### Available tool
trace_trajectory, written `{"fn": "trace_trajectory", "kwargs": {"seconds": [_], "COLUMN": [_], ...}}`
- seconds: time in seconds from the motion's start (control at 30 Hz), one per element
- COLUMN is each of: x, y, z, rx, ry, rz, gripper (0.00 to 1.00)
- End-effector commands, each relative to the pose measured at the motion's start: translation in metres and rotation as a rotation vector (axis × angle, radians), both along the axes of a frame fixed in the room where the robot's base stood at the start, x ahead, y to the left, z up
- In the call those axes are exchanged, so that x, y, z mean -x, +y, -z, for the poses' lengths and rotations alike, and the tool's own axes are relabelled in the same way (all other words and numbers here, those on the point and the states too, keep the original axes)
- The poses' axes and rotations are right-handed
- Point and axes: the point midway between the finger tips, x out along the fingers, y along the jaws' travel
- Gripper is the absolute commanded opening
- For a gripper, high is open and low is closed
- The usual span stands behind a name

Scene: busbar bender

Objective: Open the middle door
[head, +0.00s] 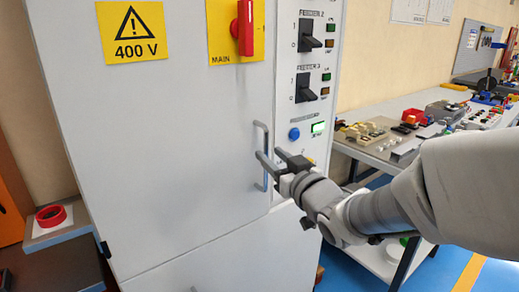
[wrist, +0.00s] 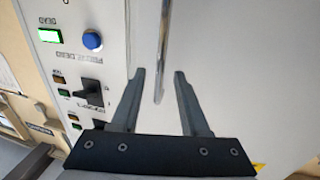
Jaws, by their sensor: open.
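The grey cabinet door (head: 175,150), with a 400 V sign on it, is shut. Its upright bar handle (head: 262,190) is near the door's right edge. My gripper (head: 268,154) is at the handle, with its two fingers apart. In the wrist view the handle (wrist: 163,40) runs down between the open fingertips (wrist: 162,72), and its end shows between the fingers. I cannot tell whether either finger touches it. Part of the handle is hidden behind a finger in the head view.
A red rotary switch (head: 243,28) is on the cabinet above the handle. Right of the door, a panel carries black feeder switches (head: 306,88), a blue button (head: 294,134) and a lit green display (head: 318,127). A cluttered workbench (head: 375,157) stands at right.

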Motion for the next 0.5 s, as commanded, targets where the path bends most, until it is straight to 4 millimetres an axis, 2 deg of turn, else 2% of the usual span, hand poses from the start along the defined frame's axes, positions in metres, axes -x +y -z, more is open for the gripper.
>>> {"fn": "trace_trajectory", "kwargs": {"seconds": [0.1, 0.2, 0.5], "x": [-0.017, -0.025, -0.032], "y": [0.008, 0.012, 0.015], "z": [0.001, 0.001, 0.000], "rx": [0.000, 0.000, 0.000], "ry": [0.000, 0.000, 0.001], "rz": [0.000, -0.001, 0.000], "gripper": [0.45, 0.45, 0.45]}}
